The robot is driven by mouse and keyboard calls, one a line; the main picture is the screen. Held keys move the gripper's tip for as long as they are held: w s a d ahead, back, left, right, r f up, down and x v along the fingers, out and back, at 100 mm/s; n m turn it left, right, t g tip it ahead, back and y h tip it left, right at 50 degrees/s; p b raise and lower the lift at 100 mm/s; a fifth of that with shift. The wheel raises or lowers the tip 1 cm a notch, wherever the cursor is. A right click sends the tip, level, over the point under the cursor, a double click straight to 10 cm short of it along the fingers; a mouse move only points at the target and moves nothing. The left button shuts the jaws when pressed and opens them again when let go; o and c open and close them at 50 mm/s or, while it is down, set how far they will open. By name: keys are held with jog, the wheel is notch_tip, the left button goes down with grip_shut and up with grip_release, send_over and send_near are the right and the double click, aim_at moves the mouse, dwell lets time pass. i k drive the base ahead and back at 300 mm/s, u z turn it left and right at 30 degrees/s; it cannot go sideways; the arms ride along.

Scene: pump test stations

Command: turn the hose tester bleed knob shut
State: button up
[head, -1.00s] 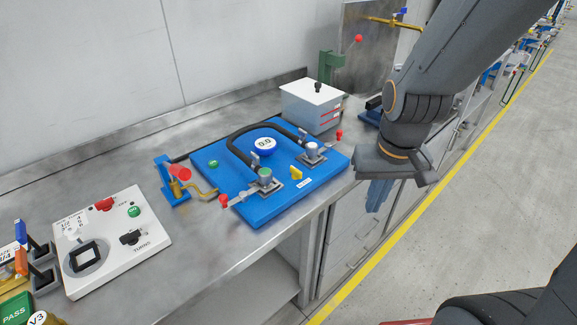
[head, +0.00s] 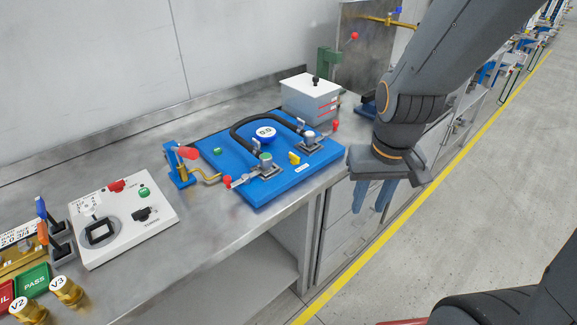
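The hose tester is a blue board (head: 258,196) on the metal bench, with a black hose (head: 240,138) arching between two clamped fittings. A small yellow knob (head: 294,158) stands on the board between the fittings; it looks like the bleed knob. Its exact angle is too small to read. My gripper (head: 373,200) points down to the right of the board, beyond the bench's front edge and apart from the knob. Its two blue fingers are spread with nothing between them.
Red-tipped clamp levers stand at the board's left (head: 227,181) and right (head: 335,126). A brass hand pump (head: 185,165) stands left of it, a grey box (head: 310,97) behind. A white control panel (head: 122,225) lies further left. The floor in front is clear.

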aim_at(295, 160)
jog(key=k, duration=0.25)
jog(key=z, duration=1)
jog(key=i, duration=0.55)
jog(key=u, duration=0.65)
